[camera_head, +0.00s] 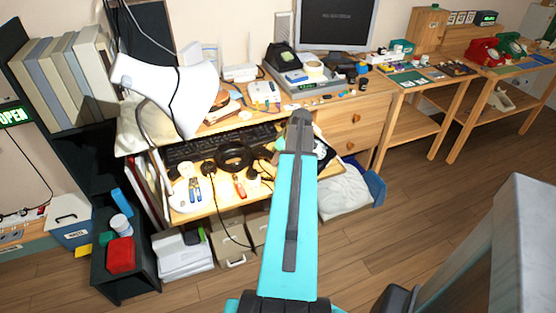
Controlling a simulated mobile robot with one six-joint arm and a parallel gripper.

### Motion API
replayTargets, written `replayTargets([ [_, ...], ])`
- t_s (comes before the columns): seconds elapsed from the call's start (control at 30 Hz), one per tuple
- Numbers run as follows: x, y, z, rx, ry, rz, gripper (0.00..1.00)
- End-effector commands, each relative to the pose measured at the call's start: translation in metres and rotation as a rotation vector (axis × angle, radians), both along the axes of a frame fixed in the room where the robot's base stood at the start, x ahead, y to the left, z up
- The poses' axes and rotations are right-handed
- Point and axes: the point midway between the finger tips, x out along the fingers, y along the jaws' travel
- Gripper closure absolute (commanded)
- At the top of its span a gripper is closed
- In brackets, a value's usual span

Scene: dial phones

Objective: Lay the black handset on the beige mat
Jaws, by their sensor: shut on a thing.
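A black dial phone (283,57) stands at the back of the wooden desk, left of the monitor. It is too small to tell whether its handset lies on it, and I cannot make out the black handset anywhere by itself. I cannot pick out a beige mat either. My teal and grey arm rises through the middle of the view, in front of the desk. Its dark upper end covers part of the desk front and drawer tray. My gripper and whatever is between its fingers do not show.
A white lamp (175,90) overhangs the desk's left. A pulled-out tray (205,207) holds a keyboard, cables and tools. A red phone (486,51) and green phone (512,44) stand on the right-hand table. Open floor (400,215) lies right of my arm.

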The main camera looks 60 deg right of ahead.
Motion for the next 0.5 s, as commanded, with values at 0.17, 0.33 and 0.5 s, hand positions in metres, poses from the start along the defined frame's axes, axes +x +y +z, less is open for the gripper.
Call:
replayTargets([
  [0.17,0.0000,-0.0006,-0.0044,-0.002,-0.002,-0.001,1.00],
  [0.33,-0.0001,-0.0007,-0.0043,-0.002,-0.002,-0.001,1.00],
  [0.5,-0.0004,-0.0008,-0.0074,-0.002,-0.001,-0.002,1.00],
])
